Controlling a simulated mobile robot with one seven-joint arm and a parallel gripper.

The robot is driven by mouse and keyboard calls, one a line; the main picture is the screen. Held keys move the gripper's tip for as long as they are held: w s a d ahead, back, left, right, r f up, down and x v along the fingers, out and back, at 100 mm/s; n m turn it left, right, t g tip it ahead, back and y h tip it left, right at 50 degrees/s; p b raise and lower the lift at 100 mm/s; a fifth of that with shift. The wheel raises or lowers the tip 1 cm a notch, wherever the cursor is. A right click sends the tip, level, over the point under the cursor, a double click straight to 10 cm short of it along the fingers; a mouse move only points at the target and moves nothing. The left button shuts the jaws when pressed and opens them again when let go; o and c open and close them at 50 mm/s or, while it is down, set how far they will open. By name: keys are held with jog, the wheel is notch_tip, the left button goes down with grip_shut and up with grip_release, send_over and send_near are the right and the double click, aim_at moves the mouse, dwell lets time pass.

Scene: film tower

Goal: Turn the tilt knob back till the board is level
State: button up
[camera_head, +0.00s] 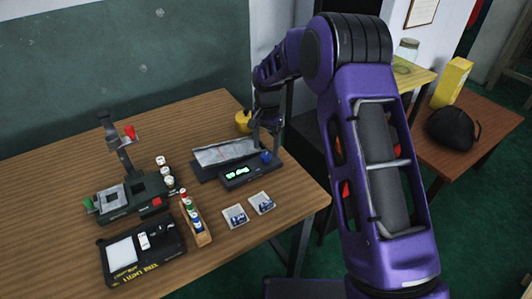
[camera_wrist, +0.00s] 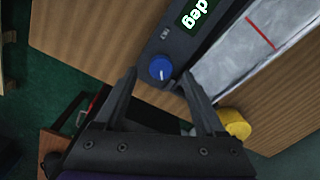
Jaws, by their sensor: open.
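The blue tilt knob (camera_head: 266,156) sits at the right end of a dark control box (camera_head: 240,175) with a lit green display. In the wrist view the blue knob (camera_wrist: 161,68) has a white pointer mark and shows between my fingertips, a little beyond them. My gripper (camera_wrist: 160,75) is open and empty, its two dark fingers spread on either side of the knob. I cannot tell whether either finger touches it. The grey board (camera_head: 226,153) lies behind the box, and part of it with a red line (camera_wrist: 250,48) shows in the wrist view. Its exact tilt is hard to judge.
A yellow object (camera_head: 243,121) stands behind the board, near my arm; it shows beside my right finger (camera_wrist: 235,124). Two small packets (camera_head: 236,216) lie in front of the box. A bottle rack (camera_head: 196,218), a film device (camera_head: 125,197) and a light box (camera_head: 140,250) stand left.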

aim_at(266, 155)
jog(key=shift+f, duration=1.6)
jog(key=shift+a, duration=0.1)
grip_shut()
